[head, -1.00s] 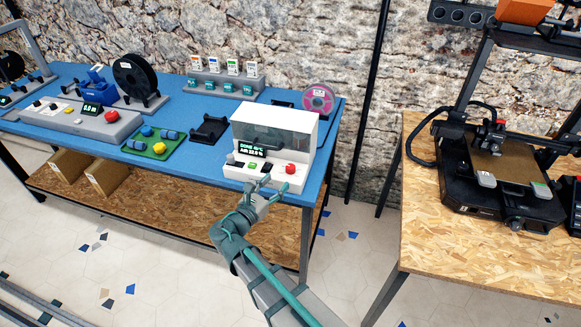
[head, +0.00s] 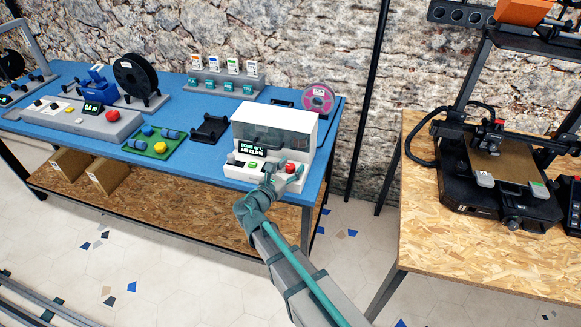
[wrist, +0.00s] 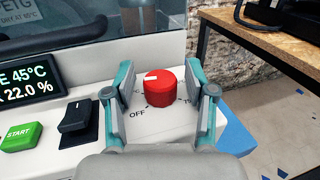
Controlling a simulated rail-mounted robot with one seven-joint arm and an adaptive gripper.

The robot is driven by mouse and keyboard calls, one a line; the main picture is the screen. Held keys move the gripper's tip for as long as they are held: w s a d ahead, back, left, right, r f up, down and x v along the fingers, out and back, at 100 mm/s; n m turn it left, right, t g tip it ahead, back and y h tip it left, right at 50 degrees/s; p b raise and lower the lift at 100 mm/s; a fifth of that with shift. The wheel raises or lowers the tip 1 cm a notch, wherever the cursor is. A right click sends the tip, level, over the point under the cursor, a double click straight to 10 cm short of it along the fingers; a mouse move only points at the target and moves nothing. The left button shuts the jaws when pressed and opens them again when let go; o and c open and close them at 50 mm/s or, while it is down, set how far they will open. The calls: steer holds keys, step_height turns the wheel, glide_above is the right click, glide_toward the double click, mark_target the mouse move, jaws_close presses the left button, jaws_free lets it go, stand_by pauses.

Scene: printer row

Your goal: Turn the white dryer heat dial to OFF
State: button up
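The white dryer (head: 272,138) stands at the right front of the blue bench, its display lit. Its red heat dial (wrist: 159,88) has a white pointer mark toward the upper left; an OFF label (wrist: 137,112) is printed at its lower left. My gripper (wrist: 160,86) is open, with one finger on each side of the dial and visible gaps between fingers and dial. In the head view the dial (head: 291,168) sits at the dryer's front right, with my gripper (head: 283,178) in front of it.
A black rocker switch (wrist: 76,116) and a green START button (wrist: 20,136) lie left of the dial. A wooden table with a printer (head: 500,185) stands to the right. A black spool (head: 137,78) and a grey control box (head: 85,122) are farther left.

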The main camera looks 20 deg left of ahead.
jaws_close()
steer(key=shift+d+y, duration=0.15)
steer(key=shift+y, duration=0.15)
steer(key=shift+s+n+t+y+b, duration=0.1)
steer(key=shift+n+t+y+b, duration=0.2)
steer(key=shift+n+y+b, duration=0.6)
steer(key=n+y+b, duration=0.2)
steer(key=y, duration=0.1)
steer(key=shift+d+f+y, duration=0.1)
steer(key=shift+f+y, duration=0.1)
steer(key=shift+y, duration=0.1)
steer(key=n+y+b, duration=0.2)
steer(key=y+b, duration=0.2)
steer(key=shift+n+g, duration=0.3)
steer(key=shift+g, duration=0.1)
steer(key=shift+a+r+n+g+y+b, duration=0.2)
steer(key=shift+n+g+y+b, duration=0.3)
steer(key=shift+y+b, duration=0.6)
